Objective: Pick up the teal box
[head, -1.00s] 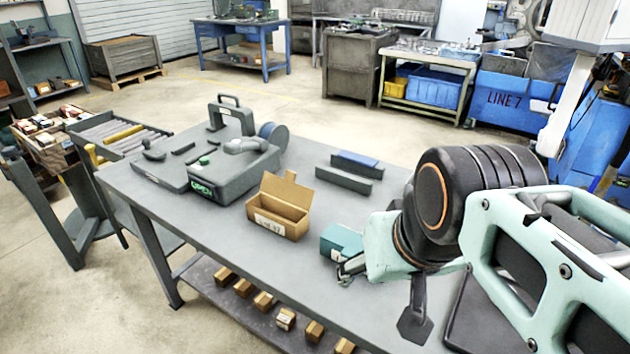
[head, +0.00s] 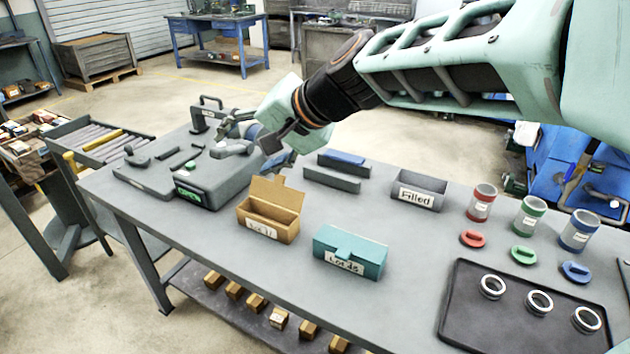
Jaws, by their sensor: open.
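The teal box (head: 352,249) stands on the grey table, right of the open cardboard box, with a white lot label on its front. Its top looks closed, and nothing touches it. My gripper (head: 228,128) is open, up over the back left of the table by the grinding machine, well left of and behind the teal box. Its fingers are small and partly merge with the machine behind them, and no held object shows.
The open cardboard box (head: 270,212) stands just left of the teal box. The grinding machine (head: 207,182) is at the left. A grey "Filled" bin (head: 418,191), coloured cups, and a black tray (head: 510,318) with rings are at the right. Table around the teal box is clear.

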